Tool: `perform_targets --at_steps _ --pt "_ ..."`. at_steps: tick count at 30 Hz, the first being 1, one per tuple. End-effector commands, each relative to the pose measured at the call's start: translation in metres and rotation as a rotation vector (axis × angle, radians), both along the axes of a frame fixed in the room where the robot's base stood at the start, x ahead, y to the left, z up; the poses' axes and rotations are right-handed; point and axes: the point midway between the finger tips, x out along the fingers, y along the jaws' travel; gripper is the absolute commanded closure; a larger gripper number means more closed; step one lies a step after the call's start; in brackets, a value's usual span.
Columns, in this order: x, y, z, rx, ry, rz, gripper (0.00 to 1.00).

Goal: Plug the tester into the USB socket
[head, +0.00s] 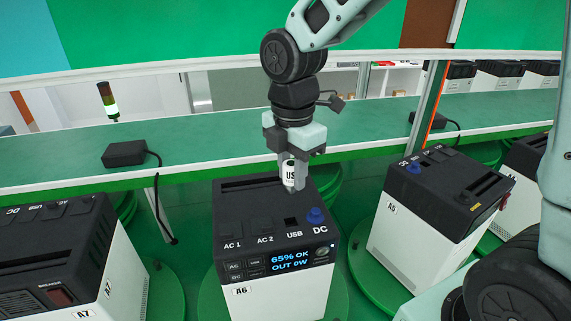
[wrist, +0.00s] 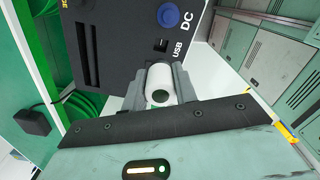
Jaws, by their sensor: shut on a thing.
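My gripper (head: 292,172) is shut on the tester (head: 290,176), a small white cylinder with dark "US" lettering. The tester hangs above the black top of unit A6 (head: 262,205), upright in the head view, above and behind the USB socket (head: 291,221). In the wrist view the tester (wrist: 159,82) sits between the gripper's fingers (wrist: 157,88), with the USB socket (wrist: 161,45) visible beyond it. The tester's lower end is hard to make out, and I cannot tell its exact height above the panel.
A blue plug or cap (head: 315,216) sits at the DC socket, right beside the USB socket. Unit A5 (head: 420,190) stands to the right and unit A7 (head: 60,250) to the left. A black adapter (head: 124,153) lies on the green shelf behind.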

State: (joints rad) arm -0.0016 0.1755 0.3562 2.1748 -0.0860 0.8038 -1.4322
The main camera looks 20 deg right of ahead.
Motion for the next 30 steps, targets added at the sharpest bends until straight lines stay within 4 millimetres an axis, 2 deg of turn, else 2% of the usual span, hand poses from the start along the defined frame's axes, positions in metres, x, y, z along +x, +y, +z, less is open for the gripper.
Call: perform_targets --at_steps 20,30 --pt "0.000 0.000 -0.059 0.000 0.000 0.000 0.95" --pt "0.000 0.000 -0.075 0.000 0.000 0.000 0.95"
